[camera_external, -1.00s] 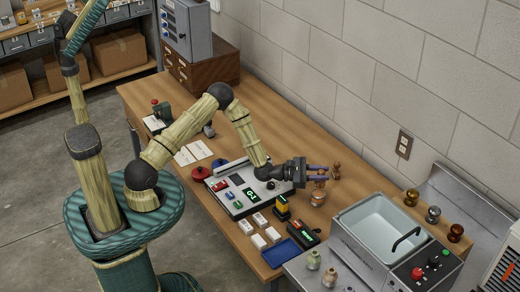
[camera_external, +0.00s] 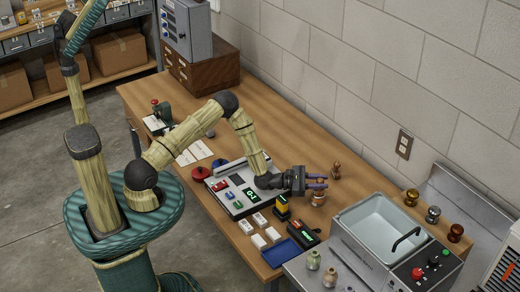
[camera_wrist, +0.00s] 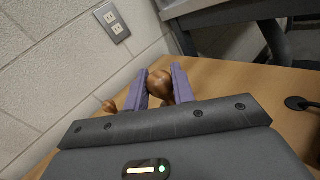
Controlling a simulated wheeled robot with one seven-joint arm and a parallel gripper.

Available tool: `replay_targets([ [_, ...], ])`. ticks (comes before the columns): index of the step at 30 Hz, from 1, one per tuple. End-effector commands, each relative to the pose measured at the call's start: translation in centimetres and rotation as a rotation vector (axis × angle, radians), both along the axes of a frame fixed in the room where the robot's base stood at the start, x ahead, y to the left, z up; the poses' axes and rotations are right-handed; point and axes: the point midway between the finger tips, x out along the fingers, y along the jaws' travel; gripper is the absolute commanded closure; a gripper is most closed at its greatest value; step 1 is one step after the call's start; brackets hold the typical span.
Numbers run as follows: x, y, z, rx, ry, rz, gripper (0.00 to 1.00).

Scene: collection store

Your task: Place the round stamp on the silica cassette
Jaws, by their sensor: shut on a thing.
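A brown turned-wood stamp with a round knob (camera_external: 318,199) stands on the wooden table near its wall side, and it shows in the wrist view (camera_wrist: 160,82). I take it to be the round stamp. My gripper (camera_external: 320,184) is shut on its knob, with the purple fingers (camera_wrist: 161,88) on either side. The stamp's base is mostly hidden in the wrist view. I cannot tell which is the silica cassette.
A second brown stamp (camera_external: 336,171) stands close behind my gripper. A yellow-and-black device (camera_external: 282,208), a dark device with a green display (camera_external: 303,233) and a blue tray (camera_external: 281,252) lie between the gripper and the front edge. A sink unit (camera_external: 380,235) adjoins on the right.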

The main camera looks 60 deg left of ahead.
Motion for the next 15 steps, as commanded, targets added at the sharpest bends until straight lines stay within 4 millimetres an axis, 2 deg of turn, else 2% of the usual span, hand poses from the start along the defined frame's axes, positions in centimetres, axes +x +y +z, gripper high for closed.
replay_targets([
  [1, 0.0, 0.02, -0.31, -0.001, 0.001, 0.0, 0.97],
  [2, 0.01, 0.01, -0.16, 0.0, 0.0, 0.0, 0.69],
  [4, 0.0, 0.01, -0.14, 0.001, 0.001, 0.0, 0.55],
  [5, 0.0, 0.01, -0.14, 0.001, 0.001, 0.0, 0.53],
  [15, 0.0, 0.0, 0.16, 0.001, -0.001, 0.0, 0.53],
])
